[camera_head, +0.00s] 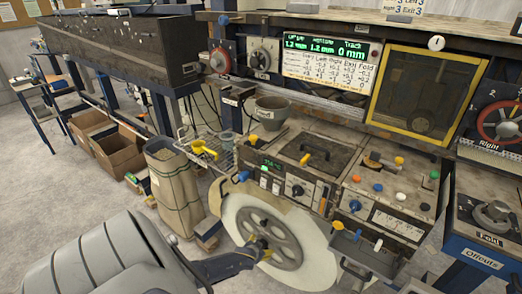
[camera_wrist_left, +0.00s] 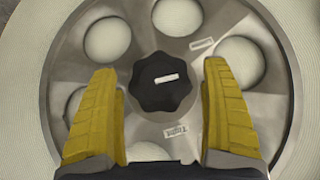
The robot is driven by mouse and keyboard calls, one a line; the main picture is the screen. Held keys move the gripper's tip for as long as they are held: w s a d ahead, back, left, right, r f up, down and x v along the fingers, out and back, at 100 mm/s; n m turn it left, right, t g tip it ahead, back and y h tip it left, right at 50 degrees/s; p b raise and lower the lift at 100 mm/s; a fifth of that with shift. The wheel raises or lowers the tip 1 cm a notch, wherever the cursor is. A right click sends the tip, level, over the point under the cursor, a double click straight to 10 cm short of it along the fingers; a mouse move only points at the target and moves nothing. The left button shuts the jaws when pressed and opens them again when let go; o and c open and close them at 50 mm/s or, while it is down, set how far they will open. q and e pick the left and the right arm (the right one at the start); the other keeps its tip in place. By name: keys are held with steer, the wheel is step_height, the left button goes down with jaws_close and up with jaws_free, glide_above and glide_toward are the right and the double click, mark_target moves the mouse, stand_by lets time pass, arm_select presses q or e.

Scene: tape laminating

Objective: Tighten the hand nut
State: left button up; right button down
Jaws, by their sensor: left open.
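The hand nut (camera_wrist_left: 165,88) is a black lobed knob with a white mark, at the centre of a grey metal hub (camera_wrist_left: 222,130) with round holes. The hub sits inside a wide cream tape roll (camera_head: 238,217), low on the front of the machine. My left gripper (camera_wrist_left: 160,72) is open, with one yellow finger on each side of the nut and a visible gap to both. In the head view my left gripper (camera_head: 262,243) is in front of the hub and hides the nut there. My right gripper is not in view.
The control panel (camera_head: 300,185) with knobs and buttons is just above the roll. A small dark tray (camera_head: 365,252) juts out to its right. A brown sack (camera_head: 175,185) and a wire basket (camera_head: 205,150) stand to its left. Open floor lies at the far left.

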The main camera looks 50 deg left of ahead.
arm_select(q)
steer(key=shift+c, duration=0.2)
steer(key=c, duration=1.1)
steer(key=shift+c, duration=0.3)
steer(key=shift+y, duration=0.3)
steer(key=shift+d+f+m+y, duration=0.1)
steer(key=shift+d+m+y, duration=0.05)
steer(key=shift+m+y, duration=1.25)
steer(key=shift+y, duration=1)
steer(key=o, duration=1.2)
